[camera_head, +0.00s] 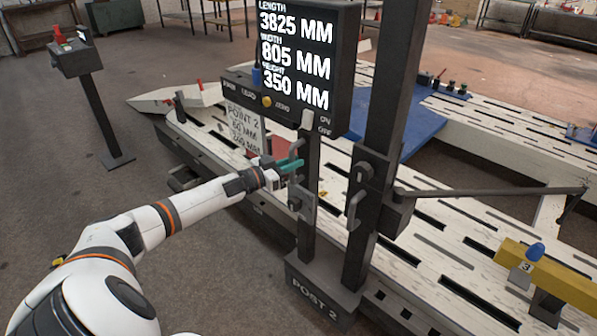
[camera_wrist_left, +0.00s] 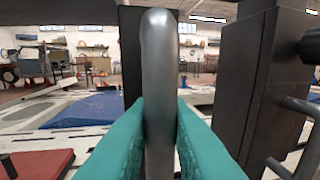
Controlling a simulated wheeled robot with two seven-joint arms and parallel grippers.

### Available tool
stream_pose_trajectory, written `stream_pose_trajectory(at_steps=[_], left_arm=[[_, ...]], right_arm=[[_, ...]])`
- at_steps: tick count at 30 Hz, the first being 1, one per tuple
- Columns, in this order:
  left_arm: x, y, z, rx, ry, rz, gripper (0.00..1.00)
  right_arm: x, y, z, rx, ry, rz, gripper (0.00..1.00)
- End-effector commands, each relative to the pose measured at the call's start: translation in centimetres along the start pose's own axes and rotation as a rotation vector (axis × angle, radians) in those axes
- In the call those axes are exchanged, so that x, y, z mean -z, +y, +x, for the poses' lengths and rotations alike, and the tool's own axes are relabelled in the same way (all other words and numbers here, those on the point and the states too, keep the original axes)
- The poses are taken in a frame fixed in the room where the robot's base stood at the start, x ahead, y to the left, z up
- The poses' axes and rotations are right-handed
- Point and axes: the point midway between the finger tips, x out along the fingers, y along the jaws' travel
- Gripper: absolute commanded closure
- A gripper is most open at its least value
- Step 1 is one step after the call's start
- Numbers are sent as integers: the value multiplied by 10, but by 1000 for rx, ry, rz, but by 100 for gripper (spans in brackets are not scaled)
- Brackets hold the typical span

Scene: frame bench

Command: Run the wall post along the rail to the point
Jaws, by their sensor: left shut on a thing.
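The dark wall post (camera_head: 386,95) stands upright on a base (camera_head: 312,292) marked POST 2 at the near edge of the white slotted bench. A slimmer upright (camera_head: 308,185) stands beside it on the same base. A grey upright handle (camera_head: 296,148) is on the slimmer upright; it fills the middle of the left wrist view (camera_wrist_left: 159,70). My left gripper (camera_head: 290,165), with teal fingers, is shut around this handle. A card (camera_head: 243,128) reading POINT 2 stands at the bench's side, left of the post; its smaller figures are hard to read. My right gripper is not in view.
A display (camera_head: 300,55) reads length 3825, width 805, height 350 MM. A dark arm (camera_head: 480,192) reaches right from the post over the bench (camera_head: 440,265). A yellow beam (camera_head: 560,278) lies at right. A dark pedestal (camera_head: 95,110) stands on open floor at left.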

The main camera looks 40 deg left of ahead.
Motion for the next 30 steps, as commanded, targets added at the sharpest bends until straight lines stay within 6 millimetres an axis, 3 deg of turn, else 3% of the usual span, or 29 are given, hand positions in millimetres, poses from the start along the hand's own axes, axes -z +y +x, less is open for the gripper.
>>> stream_pose_trajectory(at_steps=[17,18,21,30], left_arm=[[1,5,-1,9,-1,-2,100],[1,5,-1,9,-1,-2,81],[1,5,-1,8,0,-2,65],[2,5,-2,7,1,-2,65]], right_arm=[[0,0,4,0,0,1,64],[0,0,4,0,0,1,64],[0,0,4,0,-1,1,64],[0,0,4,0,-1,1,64]])
